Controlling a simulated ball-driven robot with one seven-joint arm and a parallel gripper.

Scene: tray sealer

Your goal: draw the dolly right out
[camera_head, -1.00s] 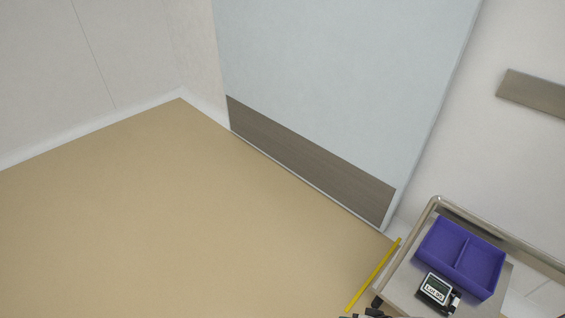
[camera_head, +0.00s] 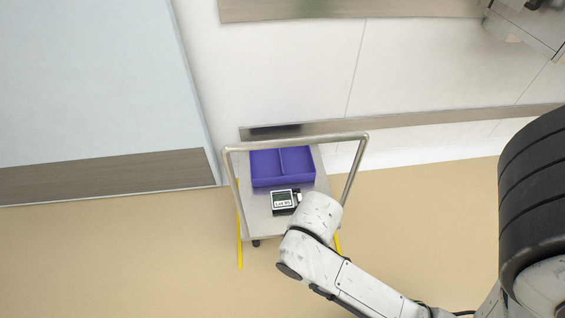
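The dolly (camera_head: 258,221) is a small grey metal platform with a tubular metal push handle (camera_head: 296,141). It stands on the floor close to the wall. A purple two-compartment tray (camera_head: 265,182) and a small black device with a label reading "Lot 30" (camera_head: 283,200) sit on it. My white arm reaches in from the lower right and covers the dolly's front right part. My gripper is not visible; the arm's rounded joint hides whatever lies behind it.
Yellow floor lines (camera_head: 239,232) run along both sides of the dolly. A pale blue door with a brown kick plate (camera_head: 110,172) is at the left. A metal rail (camera_head: 430,120) runs along the wall. The tan floor (camera_head: 130,260) at the left is clear.

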